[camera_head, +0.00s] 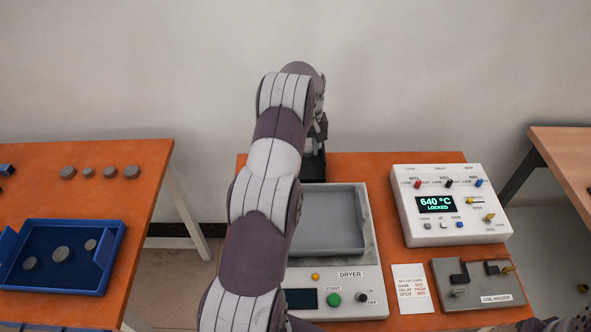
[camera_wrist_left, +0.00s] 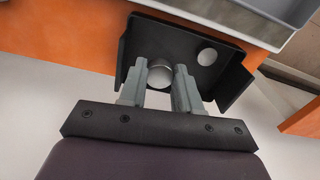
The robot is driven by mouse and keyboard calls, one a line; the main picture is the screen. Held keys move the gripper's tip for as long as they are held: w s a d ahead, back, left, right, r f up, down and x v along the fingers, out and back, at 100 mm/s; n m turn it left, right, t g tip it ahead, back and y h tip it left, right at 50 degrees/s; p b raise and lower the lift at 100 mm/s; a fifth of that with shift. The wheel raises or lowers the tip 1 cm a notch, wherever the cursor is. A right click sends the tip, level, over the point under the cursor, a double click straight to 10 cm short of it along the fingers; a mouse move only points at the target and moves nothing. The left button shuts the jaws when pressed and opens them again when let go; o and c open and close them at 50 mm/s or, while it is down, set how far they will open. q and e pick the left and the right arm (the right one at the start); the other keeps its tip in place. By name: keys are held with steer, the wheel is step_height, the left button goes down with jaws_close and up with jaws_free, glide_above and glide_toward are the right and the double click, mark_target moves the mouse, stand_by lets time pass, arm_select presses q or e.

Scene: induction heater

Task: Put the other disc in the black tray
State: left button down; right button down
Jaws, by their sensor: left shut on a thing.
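My left arm reaches from the bottom of the head view to the far edge of the orange table. Its gripper (camera_head: 319,130) is mostly hidden there, over the black tray (camera_head: 315,168). In the left wrist view the black tray (camera_wrist_left: 146,34) is under the gripper (camera_wrist_left: 160,70). The gripper is shut on a grey metal disc (camera_wrist_left: 160,76), which is over the tray floor; whether it touches the floor I cannot tell. One other disc (camera_wrist_left: 207,56) lies in the tray, to the right. My right gripper is not in view.
The dryer (camera_head: 350,305) with its grey basin (camera_head: 333,220) stands beside my arm. A white control box (camera_head: 450,225) reads 640 °C LOCKED; a coil holder (camera_head: 480,290) sits below it. The left table has a blue tray (camera_head: 60,285) and several discs (camera_head: 88,173).

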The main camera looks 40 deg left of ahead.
arm_select(q)
step_height(320, 180, down, 9)
steer(key=shift+s+f, duration=0.1)
steer(key=shift+f, duration=0.4)
steer(key=shift+f, duration=0.1)
steer(key=c, duration=1.2)
jaws_free()
steer(key=shift+f, duration=0.1)
steer(key=o, duration=0.4)
